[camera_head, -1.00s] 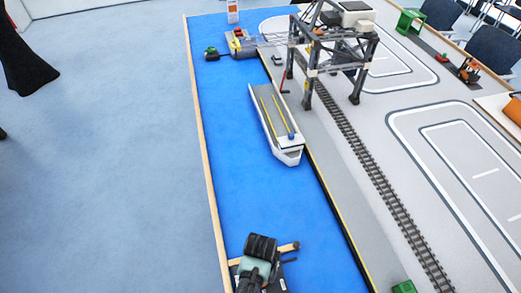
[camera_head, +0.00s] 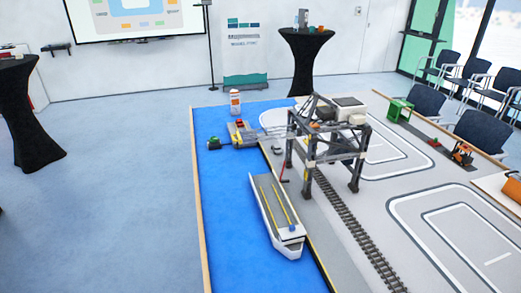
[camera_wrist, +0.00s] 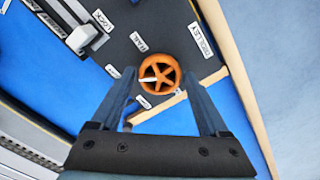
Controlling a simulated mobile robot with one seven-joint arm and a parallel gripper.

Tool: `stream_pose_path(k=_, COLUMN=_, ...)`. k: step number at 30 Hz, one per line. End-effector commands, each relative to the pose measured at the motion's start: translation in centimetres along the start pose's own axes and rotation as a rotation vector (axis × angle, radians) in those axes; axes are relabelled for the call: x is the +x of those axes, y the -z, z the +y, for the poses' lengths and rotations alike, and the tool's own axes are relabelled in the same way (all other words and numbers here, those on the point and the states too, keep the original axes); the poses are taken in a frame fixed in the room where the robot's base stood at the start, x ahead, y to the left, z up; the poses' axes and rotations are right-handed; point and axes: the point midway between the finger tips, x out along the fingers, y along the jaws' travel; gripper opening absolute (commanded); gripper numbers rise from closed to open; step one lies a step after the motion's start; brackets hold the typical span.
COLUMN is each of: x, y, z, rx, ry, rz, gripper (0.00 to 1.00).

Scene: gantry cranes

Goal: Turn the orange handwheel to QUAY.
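The orange handwheel (camera_wrist: 160,74) shows in the wrist view, on a dark panel (camera_wrist: 145,20). It is a round spoked wheel with a white pointer mark toward its left side. Small white labels (camera_wrist: 139,42) sit around it on its left; their words are too small to read surely. A larger label at its upper right reads TROLLEY (camera_wrist: 201,40). My gripper (camera_wrist: 159,79) is open, with one finger on each side of the wheel in the picture. I cannot tell whether the fingers touch it. The head view shows neither gripper nor handwheel.
A white-handled control (camera_wrist: 80,38) sits left of the wheel, near a label reading LOCK. A wooden table edge (camera_wrist: 245,90) runs on the right. In the head view, a gantry crane (camera_head: 330,140) stands over rails beside a ship (camera_head: 277,215) on blue water.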

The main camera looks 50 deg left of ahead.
Motion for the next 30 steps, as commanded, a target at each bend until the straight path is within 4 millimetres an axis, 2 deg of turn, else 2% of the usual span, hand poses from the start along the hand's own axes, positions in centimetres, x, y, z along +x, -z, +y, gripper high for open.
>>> stream_pose_path(k=1, x=0.0, y=0.0, z=0.0, rx=0.0, ry=0.0, rz=0.0, gripper=0.9)
stream_pose_path(k=2, x=0.0, y=0.0, z=0.0, rx=0.0, ry=0.0, rz=0.0, gripper=0.95)
stream_pose_path(k=3, x=0.0, y=0.0, z=0.0, rx=0.0, ry=0.0, rz=0.0, gripper=0.96)
stream_pose_path(k=14, x=-0.5, y=0.0, z=0.0, rx=0.0, ry=0.001, rz=0.001, gripper=0.96)
stream_pose_path(k=20, x=-3.1, y=0.0, z=0.0, rx=0.0, ry=0.001, rz=0.003, gripper=0.96)
stream_pose_path(k=30, x=-9.7, y=0.1, z=0.0, rx=0.0, ry=0.001, rz=0.003, gripper=0.96)
